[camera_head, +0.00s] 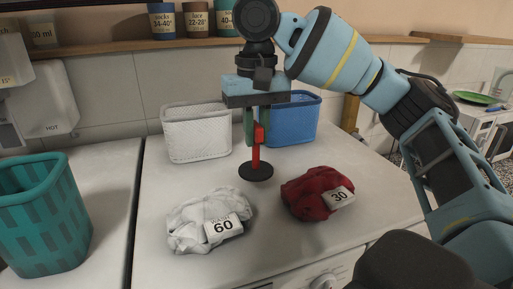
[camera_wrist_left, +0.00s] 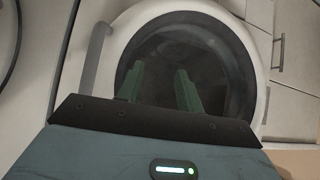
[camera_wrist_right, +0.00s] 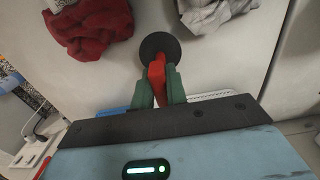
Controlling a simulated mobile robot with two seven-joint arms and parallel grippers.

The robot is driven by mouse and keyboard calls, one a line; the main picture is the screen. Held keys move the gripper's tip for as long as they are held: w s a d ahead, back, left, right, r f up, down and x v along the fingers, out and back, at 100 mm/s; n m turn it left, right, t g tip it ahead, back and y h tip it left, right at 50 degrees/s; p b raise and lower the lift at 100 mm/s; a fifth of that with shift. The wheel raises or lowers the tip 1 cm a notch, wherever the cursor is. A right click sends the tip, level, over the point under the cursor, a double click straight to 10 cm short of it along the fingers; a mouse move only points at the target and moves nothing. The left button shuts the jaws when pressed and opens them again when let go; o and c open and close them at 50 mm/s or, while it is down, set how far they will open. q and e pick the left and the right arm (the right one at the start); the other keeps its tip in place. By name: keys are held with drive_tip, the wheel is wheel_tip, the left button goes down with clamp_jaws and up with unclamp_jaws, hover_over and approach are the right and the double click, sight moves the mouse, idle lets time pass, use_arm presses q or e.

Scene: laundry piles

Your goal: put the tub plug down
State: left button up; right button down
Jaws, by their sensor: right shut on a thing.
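The tub plug has a red upright handle and a round black disc (camera_head: 256,173) at its lower end. My right gripper (camera_head: 257,133) points down and is shut on the red handle, with the disc below its fingers. In the right wrist view the red handle (camera_wrist_right: 157,72) sits between the green fingers, and the black disc shows beyond them. I cannot tell whether the disc touches the white top. My left gripper (camera_wrist_left: 158,88) is out of the head view; in its wrist view its fingers are apart and empty, before a round dark machine door (camera_wrist_left: 185,60).
On the white top (camera_head: 155,240) lie a white cloth pile (camera_head: 195,222) tagged 60 and a red cloth pile (camera_head: 305,195) tagged 30. A white basket (camera_head: 197,135) and a blue basket (camera_head: 300,122) stand behind. A teal basket (camera_head: 45,225) stands left.

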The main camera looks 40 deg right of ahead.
sight(256, 168)
drive_tip(key=shift+f, duration=1.85)
drive_tip(key=shift+f, duration=0.15)
drive_tip(key=c, duration=1.4)
unclamp_jaws()
wheel_tip(256, 168, up, 12)
drive_tip(key=shift+r, duration=0.1)
drive_tip(key=shift+o, duration=0.4)
